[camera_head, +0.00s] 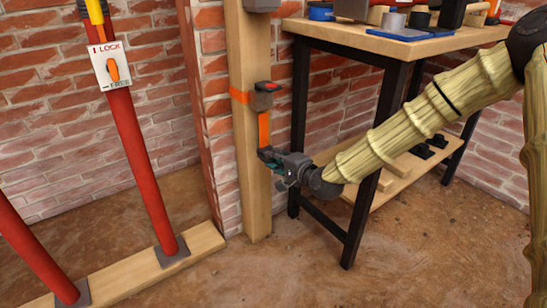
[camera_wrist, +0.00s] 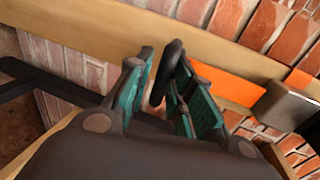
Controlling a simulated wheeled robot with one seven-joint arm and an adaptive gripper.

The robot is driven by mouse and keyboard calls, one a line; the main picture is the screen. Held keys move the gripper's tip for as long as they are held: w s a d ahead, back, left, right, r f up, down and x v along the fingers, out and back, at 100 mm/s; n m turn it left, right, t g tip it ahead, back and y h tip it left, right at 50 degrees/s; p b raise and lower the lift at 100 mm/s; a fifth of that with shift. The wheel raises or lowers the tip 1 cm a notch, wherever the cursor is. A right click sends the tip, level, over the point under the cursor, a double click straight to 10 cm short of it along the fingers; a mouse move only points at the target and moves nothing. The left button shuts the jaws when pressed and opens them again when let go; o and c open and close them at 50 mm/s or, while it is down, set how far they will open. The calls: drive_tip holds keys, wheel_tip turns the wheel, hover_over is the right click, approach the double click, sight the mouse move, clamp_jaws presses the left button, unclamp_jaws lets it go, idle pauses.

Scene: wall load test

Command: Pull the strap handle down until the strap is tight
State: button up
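The orange strap (camera_head: 264,130) hangs from a dark ratchet buckle (camera_head: 265,97) on the upright wooden post (camera_head: 254,190). Its lower end runs down to my gripper (camera_head: 275,165), which is in front of the post at the strap's bottom. In the wrist view, the black strap handle (camera_wrist: 168,72) lies between the teal-padded fingers of my gripper (camera_wrist: 165,95). Part of the handle is hidden behind the right finger. The strap also shows in the wrist view (camera_wrist: 228,86), beside the grey buckle (camera_wrist: 285,104).
A workbench (camera_head: 400,42) with black legs stands right of the post, close under my arm. Red braces (camera_head: 130,150) on a wooden floor beam (camera_head: 130,270) stand at the left, one carrying a lock/free switch (camera_head: 110,66). The brick wall is behind. Floor in front is clear.

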drive_tip(key=shift+o, duration=0.2)
drive_tip(key=shift+d, duration=0.1)
drive_tip(key=v, duration=1.2)
drive_tip(key=shift+f, duration=0.1)
drive_tip(key=s+d+f+n+g+h+p, duration=0.1)
drive_tip(key=s+f+n+g+h+p, duration=0.15)
drive_tip(key=s+f, duration=0.7)
drive_tip(key=s+f+n+g+h+p, duration=0.15)
drive_tip(key=s+f+g+p, duration=0.35)
drive_tip(key=f, duration=0.7)
drive_tip(key=s+d+f+n+g+h+p, duration=0.1)
drive_tip(key=s+d+f+n+g, duration=0.15)
drive_tip(key=s, duration=0.65)
drive_tip(key=s+d+f+n+g+h+p, duration=0.15)
drive_tip(key=s+d+f, duration=0.25)
drive_tip(key=s, duration=0.5)
drive_tip(key=s+d+f+n+g+h+p, duration=0.1)
drive_tip(key=s+d+f+n+g+h, duration=0.15)
drive_tip(key=s, duration=0.65)
wheel_tip(320, 180, up, 37)
drive_tip(key=y+p, duration=0.1)
drive_tip(key=p, duration=3.6)
drive_tip(key=shift+n+t, duration=0.35)
drive_tip(key=shift+t, duration=0.05)
